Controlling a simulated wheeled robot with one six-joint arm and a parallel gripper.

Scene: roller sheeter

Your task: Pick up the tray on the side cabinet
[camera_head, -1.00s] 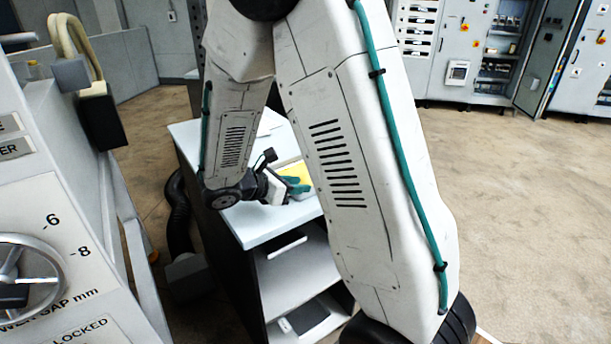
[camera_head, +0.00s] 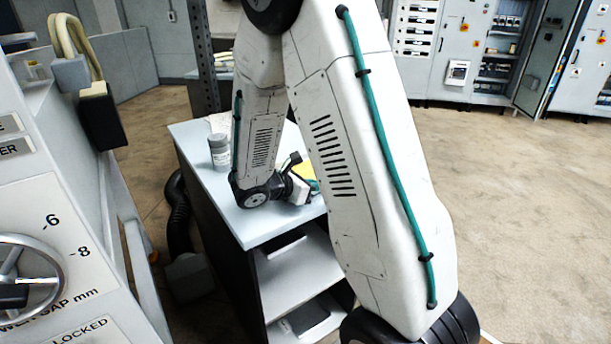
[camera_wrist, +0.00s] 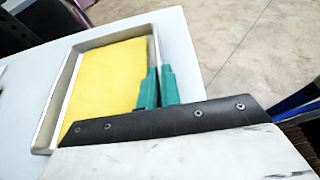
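The tray (camera_wrist: 72,80) is a shallow grey metal one with a yellow sheet or filling inside. It lies on the pale top of the side cabinet (camera_head: 262,226). In the head view my arm hides most of the tray, and only a bit of yellow (camera_head: 306,172) shows. My gripper (camera_wrist: 160,70) has two teal fingers at the tray's right rim in the wrist view. One finger is over the yellow inside and the other is outside the rim. A narrow gap shows between them. The near end of the tray is hidden behind my gripper's body.
A grey lidded jar (camera_head: 219,152) stands on the cabinet top, left of my arm. A machine panel with a handwheel (camera_head: 25,280) is close on the left. A black hose (camera_head: 179,215) runs beside the cabinet. The floor on the right (camera_head: 530,210) is clear.

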